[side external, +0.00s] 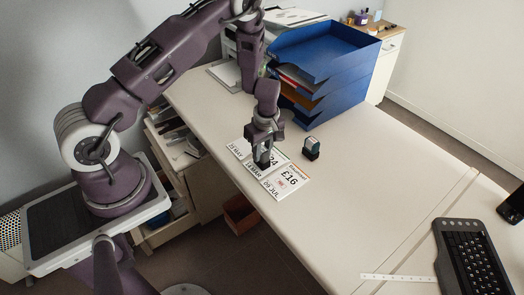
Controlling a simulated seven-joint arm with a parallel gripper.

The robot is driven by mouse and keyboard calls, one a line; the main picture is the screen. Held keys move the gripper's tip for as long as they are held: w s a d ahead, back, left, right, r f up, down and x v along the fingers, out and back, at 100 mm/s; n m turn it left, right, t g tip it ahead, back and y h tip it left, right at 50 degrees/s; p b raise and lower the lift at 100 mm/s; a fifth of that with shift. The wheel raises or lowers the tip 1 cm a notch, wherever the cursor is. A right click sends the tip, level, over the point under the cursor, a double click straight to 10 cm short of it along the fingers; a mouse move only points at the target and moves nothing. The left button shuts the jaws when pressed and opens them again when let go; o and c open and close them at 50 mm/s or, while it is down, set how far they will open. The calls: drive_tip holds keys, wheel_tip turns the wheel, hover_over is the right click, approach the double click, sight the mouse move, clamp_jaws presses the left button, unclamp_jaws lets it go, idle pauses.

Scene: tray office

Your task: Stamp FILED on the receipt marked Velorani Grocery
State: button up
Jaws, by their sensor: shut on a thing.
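Several white receipts lie side by side near the desk's left edge. The left receipt (236,149) reads 25 MAY, the middle receipt (253,171) reads 14 MAR, and the right receipt (290,178) reads 09 JUL and £16, with a small red mark on it. The shop names are too small to read. My gripper (263,148) points down over the middle receipt, shut on a dark stamp (264,159). I cannot tell whether the stamp touches the paper. A second stamp (311,149), dark with a teal part, stands upright on the desk to the right.
A blue stacked letter tray (345,90) with papers stands behind the receipts. A printer (226,75) is at the back left. Open drawers (180,150) are below the desk's left edge. A keyboard (472,258) lies at right front. The middle of the desk is clear.

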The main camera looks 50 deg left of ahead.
drive_tip(key=shift+r, duration=3.5)
